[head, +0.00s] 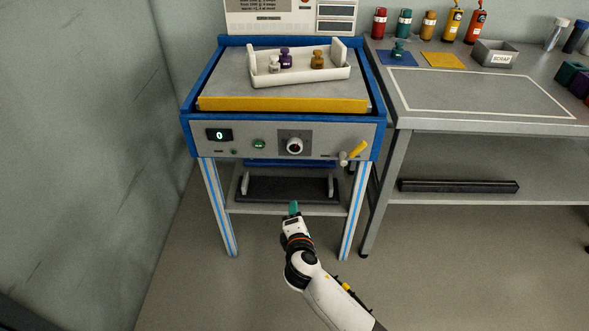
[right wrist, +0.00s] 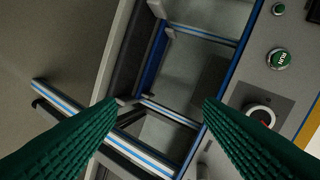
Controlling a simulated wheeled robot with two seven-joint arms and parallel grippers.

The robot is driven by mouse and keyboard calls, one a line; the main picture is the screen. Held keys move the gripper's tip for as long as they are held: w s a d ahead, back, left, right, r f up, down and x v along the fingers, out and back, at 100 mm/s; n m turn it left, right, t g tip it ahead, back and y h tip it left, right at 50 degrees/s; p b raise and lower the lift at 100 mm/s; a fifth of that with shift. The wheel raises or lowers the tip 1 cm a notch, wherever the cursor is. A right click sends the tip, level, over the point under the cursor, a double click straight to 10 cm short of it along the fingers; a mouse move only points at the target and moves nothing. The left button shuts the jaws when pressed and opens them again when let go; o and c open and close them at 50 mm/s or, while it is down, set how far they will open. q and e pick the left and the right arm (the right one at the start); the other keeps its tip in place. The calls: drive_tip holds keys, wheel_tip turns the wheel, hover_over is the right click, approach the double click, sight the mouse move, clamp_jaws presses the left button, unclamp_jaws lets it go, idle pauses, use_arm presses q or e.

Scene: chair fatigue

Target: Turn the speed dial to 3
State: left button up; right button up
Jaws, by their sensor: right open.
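The speed dial (head: 294,146) is a round white knob with a dark centre on a grey plate in the middle of the machine's front panel. In the right wrist view the dial (right wrist: 262,113) shows at the right, partly hidden behind a finger. The display (head: 219,135) left of it reads 0. My right gripper (head: 293,208), with green ribbed fingers, is below and in front of the panel, apart from the dial. In the right wrist view the gripper (right wrist: 161,105) is open with nothing between its fingers. My left gripper is not in view.
A green button (head: 259,144) lies left of the dial and a yellow-handled lever (head: 354,152) right of it. A white tray (head: 300,76) with small weights stands on top of the machine. A grey workbench (head: 480,118) adjoins at the right. The floor in front is clear.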

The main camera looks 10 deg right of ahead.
sight(295, 149)
wheel_tip(295, 149, up, 12)
drive_tip(key=w+n+t+h+b, duration=0.2)
drive_tip(key=t+b, duration=0.1)
drive_tip(key=t, duration=0.1)
drive_tip(key=x, duration=0.3)
drive_tip(key=b+x, duration=0.1)
drive_tip(key=x, duration=0.2)
drive_tip(key=a+x, duration=0.1)
drive_tip(key=x, duration=0.3)
drive_tip(key=shift+w+f+b, duration=0.2)
drive_tip(key=shift+f+b, duration=0.05)
drive_tip(key=shift+b, duration=0.05)
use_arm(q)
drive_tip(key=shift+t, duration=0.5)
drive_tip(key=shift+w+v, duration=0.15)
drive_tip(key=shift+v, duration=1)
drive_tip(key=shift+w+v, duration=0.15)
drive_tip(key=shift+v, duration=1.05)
use_arm(e)
drive_tip(key=shift+w+d, duration=0.25)
drive_tip(key=shift+w, duration=0.45)
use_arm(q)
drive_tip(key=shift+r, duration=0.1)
use_arm(e)
drive_tip(key=shift+c, duration=0.3)
drive_tip(key=c, duration=0.9)
